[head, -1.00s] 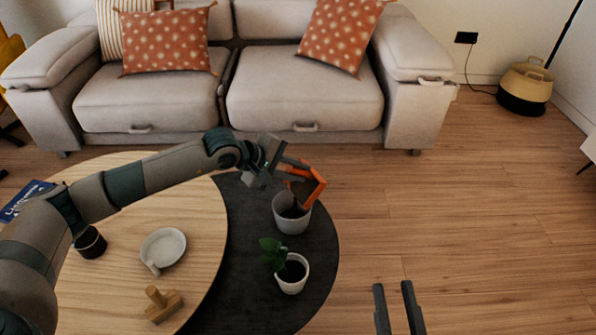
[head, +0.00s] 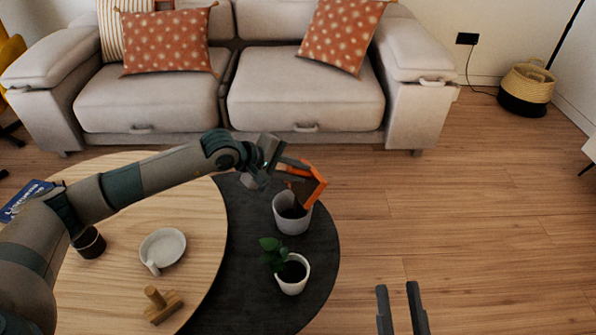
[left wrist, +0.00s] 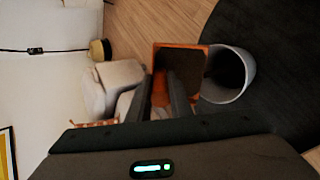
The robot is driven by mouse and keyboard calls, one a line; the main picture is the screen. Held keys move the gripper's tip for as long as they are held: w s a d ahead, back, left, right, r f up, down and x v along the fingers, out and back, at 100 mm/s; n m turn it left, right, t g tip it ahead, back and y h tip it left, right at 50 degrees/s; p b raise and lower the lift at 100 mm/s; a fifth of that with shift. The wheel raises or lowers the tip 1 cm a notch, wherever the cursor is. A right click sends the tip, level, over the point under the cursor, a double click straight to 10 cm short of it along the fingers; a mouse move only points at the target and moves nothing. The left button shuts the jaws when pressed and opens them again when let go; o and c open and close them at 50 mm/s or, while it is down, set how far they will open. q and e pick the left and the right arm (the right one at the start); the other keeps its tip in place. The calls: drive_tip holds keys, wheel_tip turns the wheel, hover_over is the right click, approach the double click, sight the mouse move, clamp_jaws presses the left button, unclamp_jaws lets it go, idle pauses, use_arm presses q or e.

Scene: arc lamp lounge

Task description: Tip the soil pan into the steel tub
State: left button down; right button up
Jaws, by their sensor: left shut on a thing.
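The orange soil pan (head: 317,188) is held by my left gripper (head: 296,170), tilted steeply above the far rim of the grey steel tub (head: 291,222). Its dark inside faces down toward the tub, and a brown patch shows between pan and tub. Dark matter shows inside the tub. In the left wrist view, the fingers (left wrist: 162,88) are shut on the pan, whose orange rim (left wrist: 178,45) sits beside the tub's pale rim (left wrist: 250,75). My right gripper (head: 398,290) is open and empty at the bottom of the head view.
The tub stands on a dark round table (head: 322,262) near a white potted plant (head: 292,284). A wooden table (head: 205,225) beside it holds a white dish (head: 163,248), a wooden tool (head: 160,305) and a dark cup (head: 89,242).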

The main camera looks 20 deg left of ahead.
use_arm(q)
drive_tip(key=shift+s+b, duration=0.1)
drive_tip(key=shift+b, duration=0.2)
drive_tip(key=shift+a, duration=0.1)
use_arm(e)
drive_tip(key=shift+s+d+r+t, duration=0.1)
drive_tip(key=shift+s+r+t, duration=0.55)
drive_tip(key=shift+r, duration=0.2)
drive_tip(key=shift+w, duration=0.1)
use_arm(q)
drive_tip(key=shift+h+b, duration=0.3)
drive_tip(key=shift+b, duration=0.05)
use_arm(e)
drive_tip(key=shift+w+d+r+t, duration=0.1)
drive_tip(key=shift+d+r+t, duration=0.2)
drive_tip(key=shift+r, duration=0.15)
drive_tip(key=shift+w+d+r+t, duration=0.15)
drive_tip(key=shift+r+t, duration=0.1)
drive_tip(key=shift+r, duration=0.15)
drive_tip(key=shift+d+r+t, duration=0.15)
drive_tip(key=shift+r+t, duration=0.05)
drive_tip(key=shift+t, duration=0.1)
